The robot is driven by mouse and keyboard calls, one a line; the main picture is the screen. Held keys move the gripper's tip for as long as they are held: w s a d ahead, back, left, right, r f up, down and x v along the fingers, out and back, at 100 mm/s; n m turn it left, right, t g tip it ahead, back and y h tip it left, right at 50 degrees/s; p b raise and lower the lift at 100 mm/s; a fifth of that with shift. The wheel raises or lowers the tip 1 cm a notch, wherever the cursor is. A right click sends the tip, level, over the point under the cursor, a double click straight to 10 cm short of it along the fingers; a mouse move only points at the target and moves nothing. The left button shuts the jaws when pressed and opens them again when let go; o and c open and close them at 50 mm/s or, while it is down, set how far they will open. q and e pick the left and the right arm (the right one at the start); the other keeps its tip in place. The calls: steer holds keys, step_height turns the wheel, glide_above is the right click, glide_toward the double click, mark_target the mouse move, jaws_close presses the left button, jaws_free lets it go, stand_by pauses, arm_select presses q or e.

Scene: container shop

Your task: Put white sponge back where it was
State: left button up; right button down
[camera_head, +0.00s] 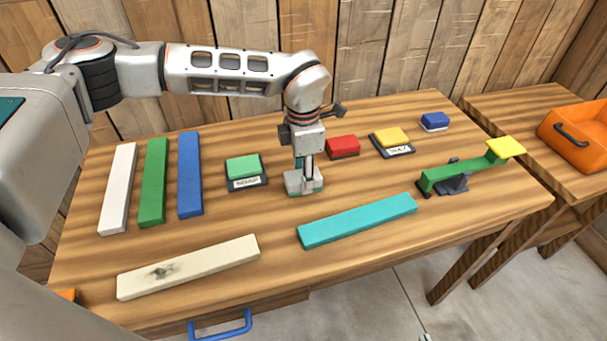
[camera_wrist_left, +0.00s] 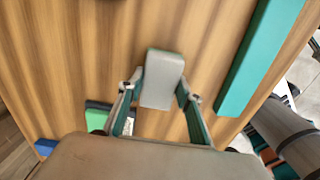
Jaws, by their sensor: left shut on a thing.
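The white sponge (camera_head: 293,184) is a pale block with a teal edge, low over the middle of the wooden table (camera_head: 270,222). My left gripper (camera_head: 305,176) points down and is shut on it. In the left wrist view the sponge (camera_wrist_left: 163,80) sits between the two fingers of the gripper (camera_wrist_left: 160,92). I cannot tell whether its underside touches the table. My right gripper does not show.
A green sponge (camera_head: 242,167) on a labelled dark pad is left of the gripper. A red sponge (camera_head: 342,145) and yellow sponge (camera_head: 391,136) are right. A teal bar (camera_head: 357,221) lies in front. A green seesaw (camera_head: 460,174) and orange crate (camera_head: 575,140) are further right.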

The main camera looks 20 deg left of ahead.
arm_select(q)
steer(key=shift+f, duration=0.15)
steer(key=o, duration=1)
step_height(320, 180, up, 12)
steer(key=shift+r+p, duration=0.15)
steer(key=shift+p, duration=0.25)
steer(key=shift+s, duration=0.1)
